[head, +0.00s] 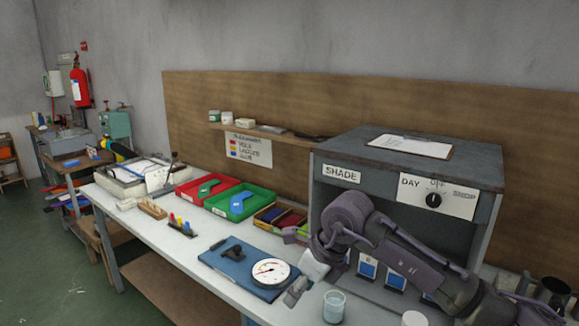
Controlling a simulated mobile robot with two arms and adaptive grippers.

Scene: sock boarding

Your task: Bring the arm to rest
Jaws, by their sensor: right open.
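My right arm comes in from the lower right and bends in front of the grey cabinet. My right gripper (293,263) is over the front part of the bench, with its two fingers spread wide and nothing visible between them. It is just right of the round white dial gauge (271,272), which lies on a blue board (222,262). One finger shows near the divided tray, the other near the glass of liquid. My left gripper is not in the picture.
The cabinet (480,172) marked SHADE stands behind my arm. A glass (334,307) and a white lid-like disc (415,319) are near the front edge. A red tray (183,192), a green tray (261,207) and a divided tray (262,223) stand left.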

